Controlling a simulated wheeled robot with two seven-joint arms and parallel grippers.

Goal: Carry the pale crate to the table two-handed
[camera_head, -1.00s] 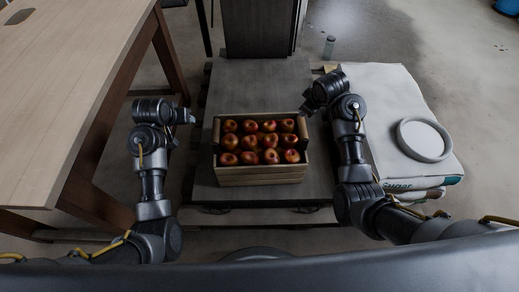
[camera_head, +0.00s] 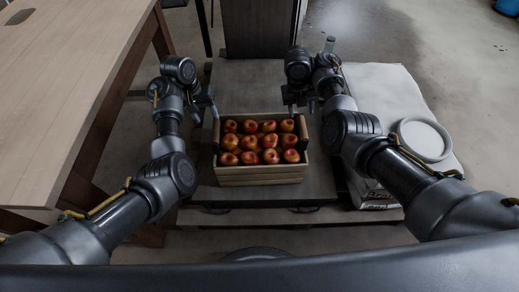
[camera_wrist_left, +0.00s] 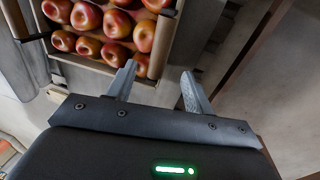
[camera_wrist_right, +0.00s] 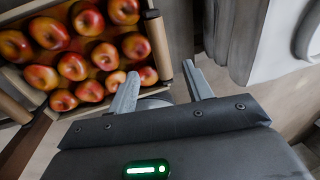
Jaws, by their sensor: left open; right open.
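The pale wooden crate (camera_head: 262,176), full of red-yellow apples, sits on a low grey platform in the middle of the head view. My left gripper (camera_head: 212,110) is at the crate's left end, near its top. In the left wrist view its open fingers (camera_wrist_left: 155,85) point at the crate's end wall (camera_wrist_left: 163,45). My right gripper (camera_head: 299,108) is at the crate's right end. In the right wrist view its open fingers (camera_wrist_right: 160,90) are beside the end wall (camera_wrist_right: 158,45). Whether any finger touches the crate I cannot tell. The wooden table (camera_head: 70,85) stands at the left.
The crate's platform (camera_head: 235,80) has an upright panel (camera_head: 262,30) at its back. A white sack (camera_head: 385,90) lies at the right with a round white-topped dish (camera_head: 424,138) on it. Floor shows between table and platform.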

